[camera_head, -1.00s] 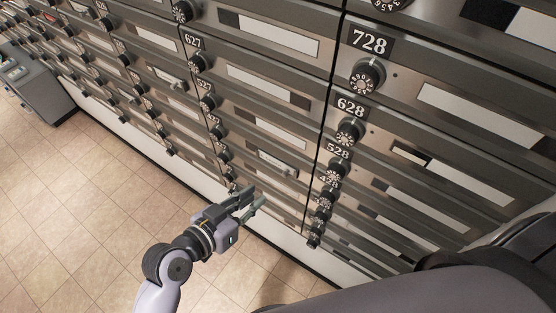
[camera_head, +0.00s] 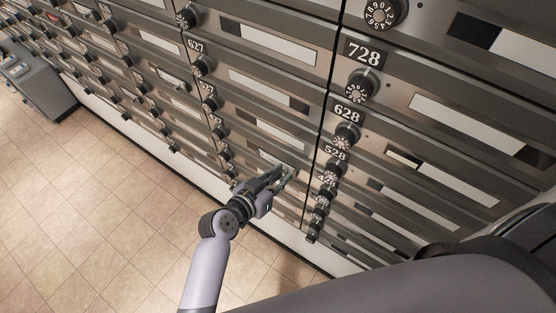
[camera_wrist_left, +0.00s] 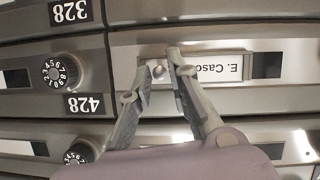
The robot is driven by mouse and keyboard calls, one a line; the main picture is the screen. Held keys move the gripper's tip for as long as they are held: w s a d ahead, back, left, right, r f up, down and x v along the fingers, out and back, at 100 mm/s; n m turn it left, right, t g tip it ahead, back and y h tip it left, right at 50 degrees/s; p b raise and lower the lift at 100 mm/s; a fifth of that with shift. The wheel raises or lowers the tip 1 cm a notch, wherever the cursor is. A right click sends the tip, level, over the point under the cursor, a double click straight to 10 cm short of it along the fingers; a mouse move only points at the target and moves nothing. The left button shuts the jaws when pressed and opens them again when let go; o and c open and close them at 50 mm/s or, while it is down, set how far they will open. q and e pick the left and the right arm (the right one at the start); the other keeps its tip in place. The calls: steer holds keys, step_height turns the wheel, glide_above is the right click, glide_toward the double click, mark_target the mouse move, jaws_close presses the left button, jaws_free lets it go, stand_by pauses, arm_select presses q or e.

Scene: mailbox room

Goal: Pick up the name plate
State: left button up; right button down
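The name plate (camera_head: 267,156) is a pale, framed strip on a drawer-like mailbox front in the column left of the 528 dial. In the left wrist view the plate (camera_wrist_left: 225,68) appears upside down, with "E. Casc…" readable and a small round knob (camera_wrist_left: 158,71) at its left end. My left gripper (camera_head: 287,171) is at the plate's right end in the head view. In the left wrist view its fingers (camera_wrist_left: 163,62) stand either side of the knob with a narrow gap, overlapping part of the plate. Contact cannot be told. My right gripper is out of view.
Rows of metal mailboxes with numbered dials fill the wall. The 528 dial (camera_head: 334,161) sticks out just right of my left gripper. Another framed plate (camera_head: 404,157) is on the right column. Open tiled floor (camera_head: 90,210) lies at the lower left.

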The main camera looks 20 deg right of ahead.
arm_select(q)
steer(key=shift+d+f, duration=0.1)
steer(key=shift+c, duration=0.3)
jaws_close()
